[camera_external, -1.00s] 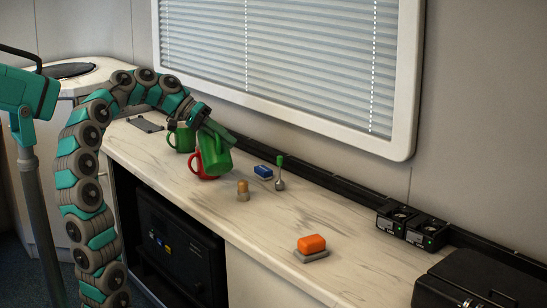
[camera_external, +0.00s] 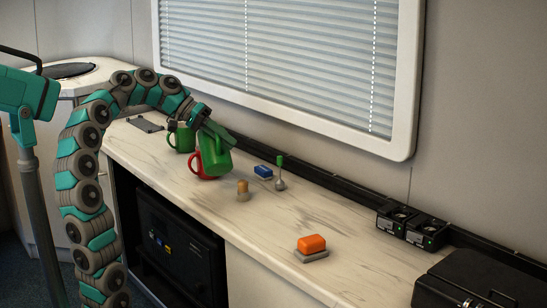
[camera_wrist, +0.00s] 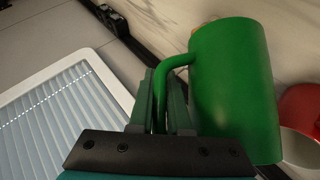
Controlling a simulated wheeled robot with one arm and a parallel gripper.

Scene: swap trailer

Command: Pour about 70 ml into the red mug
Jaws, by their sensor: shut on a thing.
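My gripper (camera_wrist: 168,105) is shut on the handle of a green mug (camera_wrist: 235,90), which fills much of the wrist view. In the external view the held green mug (camera_external: 216,156) is tilted above the red mug. The red mug (camera_external: 197,167) stands on the counter, partly hidden behind the green one. It also shows at the right edge of the wrist view (camera_wrist: 303,112), close beside the green mug. I cannot see any liquid or the inside of the red mug in the external view.
A second green mug (camera_external: 182,139) stands behind on the counter (camera_external: 285,222). A tan-topped cylinder (camera_external: 243,191), a blue block (camera_external: 263,172), a green-topped rod (camera_external: 280,174) and an orange block (camera_external: 311,243) stand to the right. Black boxes (camera_external: 426,233) line the wall.

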